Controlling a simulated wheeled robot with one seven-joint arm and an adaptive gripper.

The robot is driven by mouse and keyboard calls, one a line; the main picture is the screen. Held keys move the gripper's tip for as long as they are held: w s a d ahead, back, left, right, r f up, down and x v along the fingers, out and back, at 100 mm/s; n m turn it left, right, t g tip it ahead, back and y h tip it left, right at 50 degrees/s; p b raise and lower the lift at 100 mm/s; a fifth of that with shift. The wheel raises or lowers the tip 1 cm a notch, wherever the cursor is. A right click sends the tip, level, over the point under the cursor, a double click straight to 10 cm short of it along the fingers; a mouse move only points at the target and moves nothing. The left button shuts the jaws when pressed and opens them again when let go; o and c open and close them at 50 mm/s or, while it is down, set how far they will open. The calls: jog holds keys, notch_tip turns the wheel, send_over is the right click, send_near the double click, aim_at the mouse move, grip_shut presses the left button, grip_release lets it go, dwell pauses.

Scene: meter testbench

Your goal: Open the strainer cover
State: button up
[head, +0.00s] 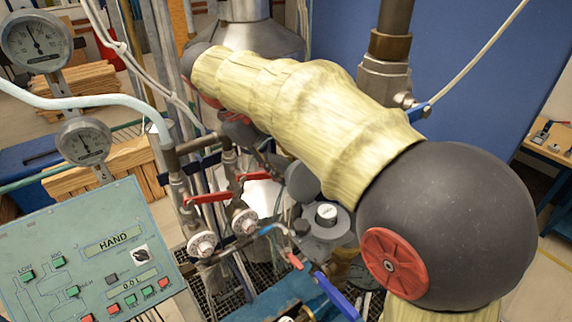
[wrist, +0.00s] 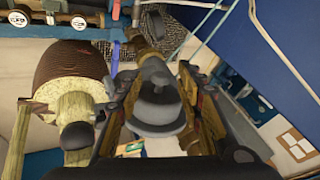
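In the wrist view, a grey domed, stepped cap (wrist: 160,98), which looks like the strainer cover, sits between the two dark fingers of my gripper (wrist: 157,80). The fingers stand apart on either side of it with narrow gaps, and contact is not clear. A brass-coloured pipe piece (wrist: 150,55) shows just beyond the cap. In the head view, my yellow forearm crosses the picture and hides most of the gripper. A grey rounded part (head: 302,182) shows below the forearm there, but I cannot tell if it is the cover.
Pipework with red-handled valves (head: 210,197) and a blue lever (head: 337,297) stands close below my arm. A control panel (head: 90,262) and two gauges (head: 36,42) are at the left. A blue wall panel (head: 470,90) stands behind.

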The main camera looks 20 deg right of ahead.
jog(key=shift+c, duration=0.3)
grip_shut()
dwell(0.6)
